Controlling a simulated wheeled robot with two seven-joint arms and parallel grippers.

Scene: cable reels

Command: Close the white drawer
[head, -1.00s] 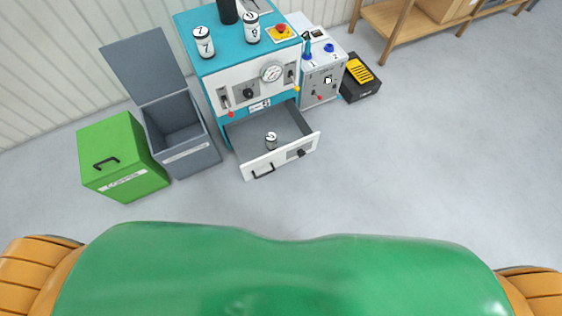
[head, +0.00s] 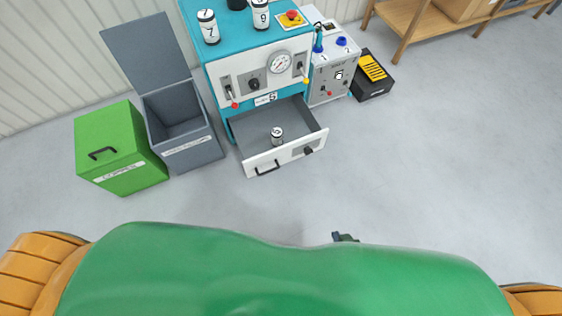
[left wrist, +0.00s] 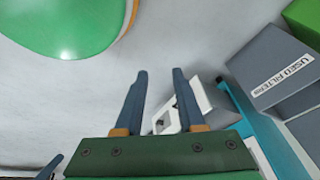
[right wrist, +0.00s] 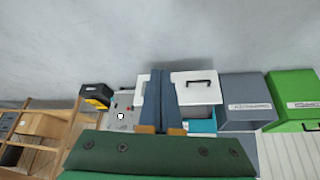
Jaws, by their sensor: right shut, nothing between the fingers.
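The white drawer (head: 290,154) stands pulled out of the teal and white machine (head: 255,75) in the head view. A small white canister with a dark lid (head: 277,136) stands inside it. The drawer front has a black handle (head: 267,168). My right gripper (head: 343,238) just shows past my green body, in front of the drawer and apart from it. In the right wrist view its fingers (right wrist: 159,72) are shut and empty, overlapping the white front (right wrist: 196,93). In the left wrist view my left gripper (left wrist: 159,72) is open and empty; part of the white drawer (left wrist: 214,102) shows beyond.
A green bin (head: 118,150) and an open grey bin (head: 185,145) stand left of the drawer. A grey control box (head: 332,75) and a black and yellow case (head: 373,78) stand to the right. The floor before the drawer is clear.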

